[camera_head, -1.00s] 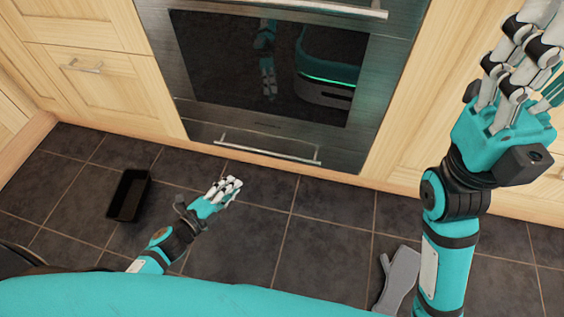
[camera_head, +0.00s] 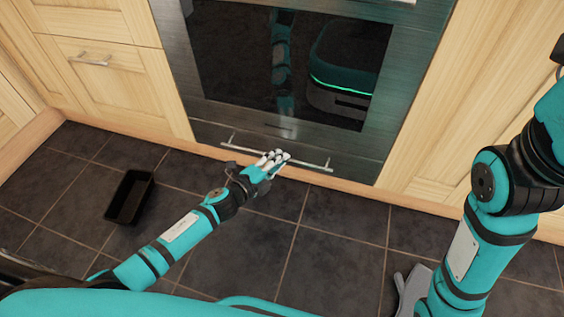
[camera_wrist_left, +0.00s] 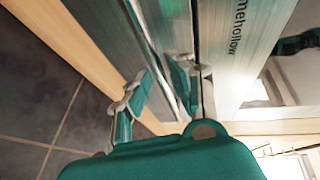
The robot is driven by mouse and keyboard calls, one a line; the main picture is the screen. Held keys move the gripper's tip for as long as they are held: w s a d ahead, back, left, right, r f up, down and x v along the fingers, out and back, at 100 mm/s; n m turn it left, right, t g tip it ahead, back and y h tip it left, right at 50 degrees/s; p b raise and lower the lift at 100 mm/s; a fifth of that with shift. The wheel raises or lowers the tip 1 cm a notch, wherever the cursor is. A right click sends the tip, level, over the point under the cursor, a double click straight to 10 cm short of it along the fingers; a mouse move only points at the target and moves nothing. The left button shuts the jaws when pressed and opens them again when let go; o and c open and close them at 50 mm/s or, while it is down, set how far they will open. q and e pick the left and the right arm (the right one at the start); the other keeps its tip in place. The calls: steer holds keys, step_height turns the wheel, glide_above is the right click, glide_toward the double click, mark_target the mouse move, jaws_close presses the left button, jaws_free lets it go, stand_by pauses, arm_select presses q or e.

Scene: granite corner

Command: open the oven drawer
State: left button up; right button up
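The oven drawer (camera_head: 213,130) is the low metal panel under the oven door, and it looks closed. Its long bar handle (camera_head: 315,164) runs across the front. My left gripper (camera_head: 275,157) is at the middle of this handle, with its white fingertips over the bar and hiding part of it. In the left wrist view the handle (camera_wrist_left: 151,48) passes between the spread fingers of my left gripper (camera_wrist_left: 160,92). The fingers look open, and firm contact cannot be made out.
The oven door (camera_head: 225,60) with dark reflecting glass is above the drawer. Wooden cabinets (camera_head: 120,95) flank the oven. A black tray (camera_head: 131,196) lies on the tiled floor at the left. The floor (camera_head: 335,250) in front of the oven is mostly clear.

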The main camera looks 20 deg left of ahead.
arm_select(q)
steer(key=shift+x, duration=0.95)
steer(key=shift+c, duration=0.3)
jaws_close()
